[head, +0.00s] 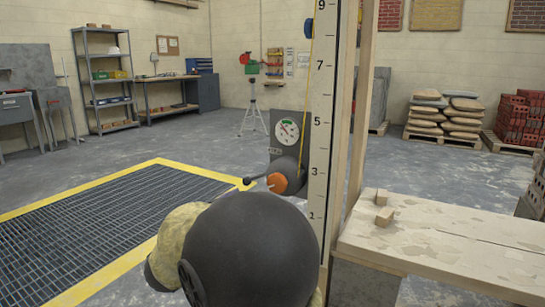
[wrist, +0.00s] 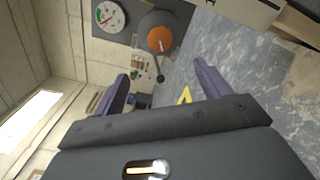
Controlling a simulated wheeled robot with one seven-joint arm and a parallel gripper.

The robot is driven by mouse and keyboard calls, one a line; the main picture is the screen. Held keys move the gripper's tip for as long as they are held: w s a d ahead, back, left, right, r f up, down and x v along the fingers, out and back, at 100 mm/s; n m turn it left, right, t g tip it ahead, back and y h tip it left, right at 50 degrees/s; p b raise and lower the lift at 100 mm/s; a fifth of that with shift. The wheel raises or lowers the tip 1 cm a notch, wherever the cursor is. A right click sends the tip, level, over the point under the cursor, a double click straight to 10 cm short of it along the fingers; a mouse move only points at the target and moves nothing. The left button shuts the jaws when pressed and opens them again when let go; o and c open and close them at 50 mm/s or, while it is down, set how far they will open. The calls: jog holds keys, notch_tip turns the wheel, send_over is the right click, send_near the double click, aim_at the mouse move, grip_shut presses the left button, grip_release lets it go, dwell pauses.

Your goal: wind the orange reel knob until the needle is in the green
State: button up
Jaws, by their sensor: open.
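The orange reel knob (head: 277,183) is on the front of a dark reel at the foot of the tall scale board. A dark crank arm with a ball end (head: 247,181) sticks out to its left. The round white gauge (head: 287,131) is on a grey plate above it, with a green arc; the needle is too small to read surely. In the wrist view the knob (wrist: 160,38) and gauge (wrist: 108,17) lie ahead of my gripper (wrist: 161,70). Its purple fingers are apart, and the crank's ball shows between them in the picture. My arm hides the gripper in the head view.
A numbered white scale board (head: 321,110) with a yellow cord stands above the reel. A wooden bench (head: 440,240) with small blocks is close on the right. A floor grating (head: 110,230) with a yellow border lies left. Open floor lies behind.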

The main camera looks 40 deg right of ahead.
dwell(0.3)
jog(key=s+a+f+m+g+y+p, duration=0.2)
jog(key=s+a+f+g+y+p, duration=0.15)
jog(key=s+f+y, duration=0.2)
jog(key=s+a+f+m+g+y+p, duration=0.2)
jog(key=s+f+y+p, duration=0.2)
jog(key=s+f, duration=0.15)
jog(key=s+a+m+t+y+p, duration=0.1)
jog(key=a+m+y+p, duration=0.4)
jog(key=a, duration=0.6)
jog(key=shift+s+a+m+y+p, duration=0.25)
jog(key=shift+s+m+y+p, duration=0.2)
jog(key=shift+m+y, duration=0.45)
jog(key=shift+c, duration=0.5)
